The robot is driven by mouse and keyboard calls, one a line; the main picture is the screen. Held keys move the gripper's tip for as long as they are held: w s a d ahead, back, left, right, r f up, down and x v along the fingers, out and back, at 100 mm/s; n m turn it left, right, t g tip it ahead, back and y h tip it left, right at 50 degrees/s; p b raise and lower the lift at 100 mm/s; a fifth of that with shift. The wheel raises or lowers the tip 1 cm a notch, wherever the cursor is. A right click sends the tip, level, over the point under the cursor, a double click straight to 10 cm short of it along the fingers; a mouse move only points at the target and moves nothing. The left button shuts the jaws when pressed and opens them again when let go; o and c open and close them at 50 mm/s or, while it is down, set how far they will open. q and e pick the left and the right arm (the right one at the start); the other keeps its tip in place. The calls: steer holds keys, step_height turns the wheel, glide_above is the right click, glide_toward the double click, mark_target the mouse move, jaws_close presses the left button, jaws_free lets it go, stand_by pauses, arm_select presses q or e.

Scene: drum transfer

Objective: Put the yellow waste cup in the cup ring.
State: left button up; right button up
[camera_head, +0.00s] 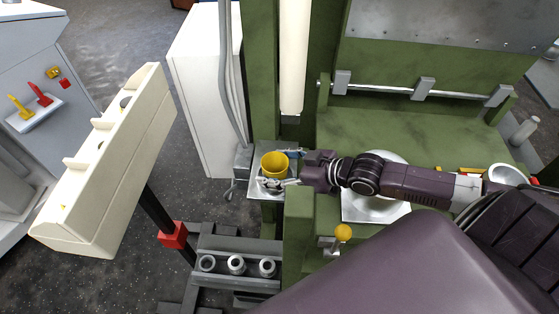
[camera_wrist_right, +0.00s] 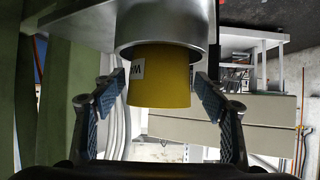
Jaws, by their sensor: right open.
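The yellow waste cup (camera_head: 274,162) stands mouth up above a small grey plate beside the green machine in the head view. In the right wrist view, which looks upside down, the cup (camera_wrist_right: 160,77) shows part of a white label. Its base end is inside a grey metal ring (camera_wrist_right: 128,30), which I take as the cup ring; how deep it sits is hidden. My right gripper (camera_head: 284,170) is at the cup. Its blue-padded fingers (camera_wrist_right: 160,97) are open, one on each side, with visible gaps to the cup. My left gripper is not in view.
The green machine frame (camera_head: 299,225) stands close to my right arm. A yellow-knobbed lever (camera_head: 343,232) rises nearby. A rail with three grey round fittings (camera_head: 237,265) lies in front. A cream panel (camera_head: 120,160) stands at left, with open floor between it and the machine.

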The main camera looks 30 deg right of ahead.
mark_target(287, 168)
steer(key=shift+s+d+r, duration=0.2)
steer(key=shift+s+d, duration=0.05)
steer(key=shift+s, duration=0.1)
steer(key=p+v, duration=0.1)
steer(key=v, duration=0.5)
steer(key=shift+s+d+r+p, duration=0.1)
steer(key=shift+s+p, duration=0.1)
steer(key=shift+p, duration=0.2)
steer(key=p+v, duration=0.2)
steer(key=v, duration=0.2)
steer(key=shift+s+d+r, duration=0.1)
steer(key=shift+s+r, duration=0.1)
